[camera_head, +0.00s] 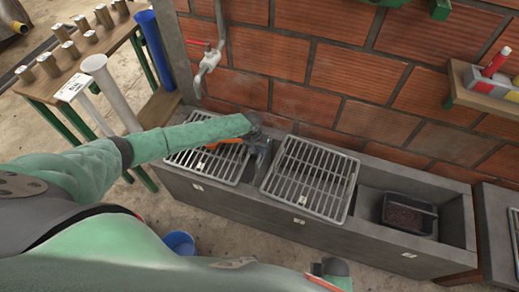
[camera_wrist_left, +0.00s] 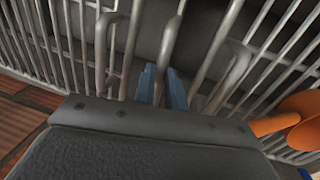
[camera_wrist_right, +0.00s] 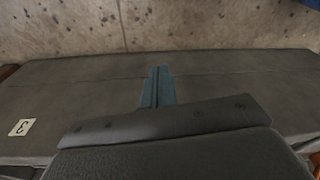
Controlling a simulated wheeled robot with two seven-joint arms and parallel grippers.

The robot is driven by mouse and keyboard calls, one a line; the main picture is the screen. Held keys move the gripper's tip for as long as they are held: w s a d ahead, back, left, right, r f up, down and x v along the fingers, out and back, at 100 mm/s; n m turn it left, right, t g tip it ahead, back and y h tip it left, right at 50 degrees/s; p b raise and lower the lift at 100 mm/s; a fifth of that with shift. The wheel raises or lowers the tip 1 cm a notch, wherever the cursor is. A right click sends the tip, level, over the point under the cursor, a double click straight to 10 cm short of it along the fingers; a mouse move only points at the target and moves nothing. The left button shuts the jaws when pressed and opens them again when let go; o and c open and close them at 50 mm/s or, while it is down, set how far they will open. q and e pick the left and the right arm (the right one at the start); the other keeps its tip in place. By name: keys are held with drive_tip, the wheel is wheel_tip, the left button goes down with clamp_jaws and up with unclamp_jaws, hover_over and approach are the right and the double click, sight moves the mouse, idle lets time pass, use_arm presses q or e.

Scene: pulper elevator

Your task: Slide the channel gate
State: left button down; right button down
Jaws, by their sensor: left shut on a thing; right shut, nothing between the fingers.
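My left gripper (camera_head: 262,156) reaches down to the gap between the left grate (camera_head: 213,160) and the middle grate (camera_head: 308,178) on the concrete trough. In the left wrist view its blue fingers (camera_wrist_left: 163,88) are shut around a grey bent metal bar (camera_wrist_left: 172,38). This looks like the handle of the channel gate; the gate's plate itself is hidden. An orange part (camera_wrist_left: 300,118) lies right of the fingers. My right gripper (camera_wrist_right: 156,88) is shut and empty, over the trough's grey concrete surface, away from the handle.
The trough's right bay is uncovered and holds a black tray (camera_head: 408,214) of dark beans. A brick wall (camera_head: 390,60) stands behind, with a red-handled tap (camera_head: 208,60). A blue bucket (camera_head: 180,243) stands on the floor.

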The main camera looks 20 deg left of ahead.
use_arm(q)
drive_tip(key=c, duration=1.5)
unclamp_jaws()
drive_tip(key=shift+a+f, duration=0.1)
drive_tip(key=shift+f, duration=0.1)
drive_tip(key=shift+c, duration=0.2)
drive_tip(key=shift+o, duration=0.4)
use_arm(e)
drive_tip(key=shift+w+f, duration=0.1)
drive_tip(key=shift+w, duration=0.05)
use_arm(q)
drive_tip(key=shift+r, duration=0.1)
